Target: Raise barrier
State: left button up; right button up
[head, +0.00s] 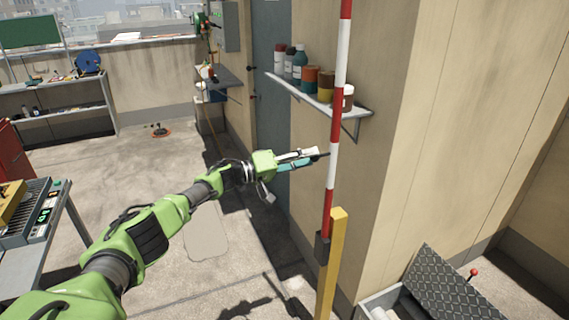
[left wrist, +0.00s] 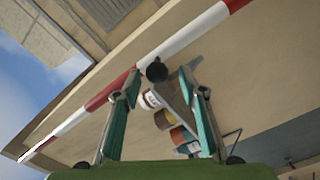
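The red-and-white barrier pole (head: 343,55) stands nearly upright in the head view, beside a yellow post (head: 331,265). It also crosses the left wrist view diagonally (left wrist: 185,38). A black round knob (left wrist: 156,72) shows at the pole in the left wrist view. My left gripper (head: 322,154) reaches the pole from the left at mid-height. In the left wrist view its teal fingers (left wrist: 156,86) are spread apart, with the knob between and just beyond the tips. Contact with the pole cannot be told. My right gripper is not in view.
A wall shelf (head: 320,100) with several jars and bottles is close behind the pole. A box with a tilted tread-plate lid (head: 440,285) stands at the lower right. A workbench (head: 45,240) is at the left. The concrete floor between is mostly clear.

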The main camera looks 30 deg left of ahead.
pick_arm(q)
jog(key=v, duration=0.7)
jog(key=shift+s+a, duration=0.3)
notch_tip(320, 180, down, 26)
jog(key=s+d+y+b, duration=0.2)
jog(key=y, duration=0.3)
jog(key=s+d+f+m+g+y+b, duration=0.1)
jog(key=s+f+y, duration=0.1)
jog(key=s+f, duration=0.7)
jog(key=s+f+g+y, duration=0.2)
jog(key=s+f, duration=0.2)
jog(key=f, duration=0.9)
jog(key=s+d+f+m+g+y+b, duration=0.1)
jog(key=s+d+f+g, duration=0.1)
jog(key=s+f, duration=0.7)
jog(key=s+d+f+m+g+y, duration=0.1)
jog(key=s+d+f+g, duration=0.1)
jog(key=s+f, duration=0.7)
jog(key=s+d+f+m+g, duration=0.1)
jog(key=s+d+f+g, duration=0.2)
jog(key=s, duration=1.2)
jog(key=s+d+f+m+g+b, duration=0.1)
jog(key=s+d+f+m+g, duration=0.1)
jog(key=s, duration=1.4)
notch_tip(320, 180, down, 2)
jog(key=shift+s+d+f+g, duration=0.15)
jog(key=shift+d+g, duration=0.45)
jog(key=shift+d, duration=0.65)
